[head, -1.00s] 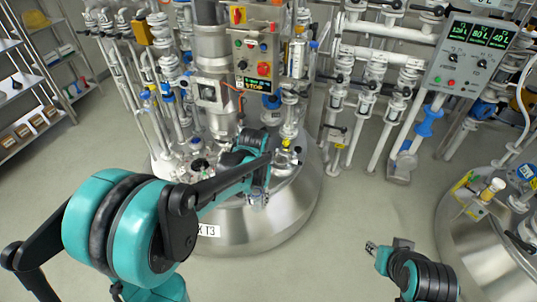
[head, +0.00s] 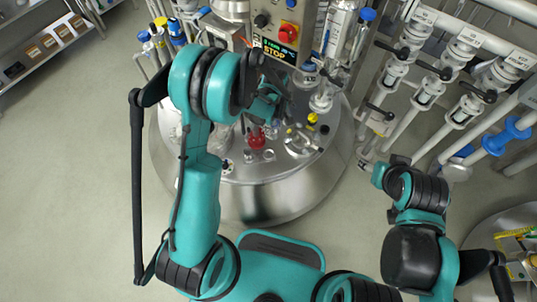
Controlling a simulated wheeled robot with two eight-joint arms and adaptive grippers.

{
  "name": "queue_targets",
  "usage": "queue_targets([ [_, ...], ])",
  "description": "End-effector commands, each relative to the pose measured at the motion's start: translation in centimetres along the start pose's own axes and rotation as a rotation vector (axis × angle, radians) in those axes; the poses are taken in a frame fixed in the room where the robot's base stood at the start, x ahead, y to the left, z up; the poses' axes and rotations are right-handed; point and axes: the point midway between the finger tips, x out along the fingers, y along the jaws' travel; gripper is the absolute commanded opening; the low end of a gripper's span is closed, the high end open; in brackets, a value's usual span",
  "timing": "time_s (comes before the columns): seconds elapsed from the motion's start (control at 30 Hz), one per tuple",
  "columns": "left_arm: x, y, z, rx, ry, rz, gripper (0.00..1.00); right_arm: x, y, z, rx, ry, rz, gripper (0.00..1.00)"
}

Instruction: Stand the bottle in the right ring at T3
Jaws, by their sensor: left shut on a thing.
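The T3 vessel (head: 270,205) is a round steel tank with a crowded domed lid, just ahead of me. Two small rings show near the front of its lid, a left ring (head: 227,165) and a right ring (head: 268,155); the right one looks empty. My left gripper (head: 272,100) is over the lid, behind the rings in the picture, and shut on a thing. That thing, likely the bottle, is mostly hidden by my arm and gripper, so its tilt cannot be told. My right gripper (head: 380,174) is right of the vessel, away from the lid, its fingers unclear.
A red fitting (head: 256,138) stands on the lid just behind the right ring. Valves and a yellow cap (head: 312,118) crowd the lid's right side. A control box (head: 285,30) rises behind. White pipes (head: 425,90) stand at right. The floor at left is clear.

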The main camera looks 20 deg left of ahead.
Motion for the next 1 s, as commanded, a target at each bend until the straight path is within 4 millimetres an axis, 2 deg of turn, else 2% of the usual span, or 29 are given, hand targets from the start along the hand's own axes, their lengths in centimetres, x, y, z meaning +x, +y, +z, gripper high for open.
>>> queue_targets([
  [0.03,2.6,0.7,0.4,-0.121,0.000,0.000,0.15,0.5,0.0,0.4,0.000,0.000,0.000,0.55],
  [0.2,9.9,2.1,1.8,-0.592,0.000,0.000,0.15,1.4,0.0,1.0,0.000,0.000,0.000,0.55],
  [0.3,13.8,2.4,2.7,-0.839,0.000,0.000,0.15,1.8,0.0,1.3,0.000,0.000,0.000,0.55],
  [0.4,16.9,2.4,3.4,-1.038,0.000,0.001,0.15,2.1,0.0,1.5,0.000,0.000,0.000,0.55],
  [0.5,18.9,2.3,4.0,-1.179,0.000,0.001,0.15,2.3,0.0,1.6,0.000,0.000,0.000,0.55],
  [0.67,20.7,2.3,3.9,-1.287,0.001,0.001,0.15,2.5,0.0,1.8,0.000,0.000,0.000,0.55],
  [0.77,21.9,2.6,2.4,-1.303,0.001,0.001,0.15,3.0,0.0,2.2,0.000,0.000,0.000,0.55],
  [1.0,25.4,4.0,-3.1,-1.301,0.000,0.001,0.15,4.8,0.0,3.4,0.000,0.000,0.000,0.55],
])
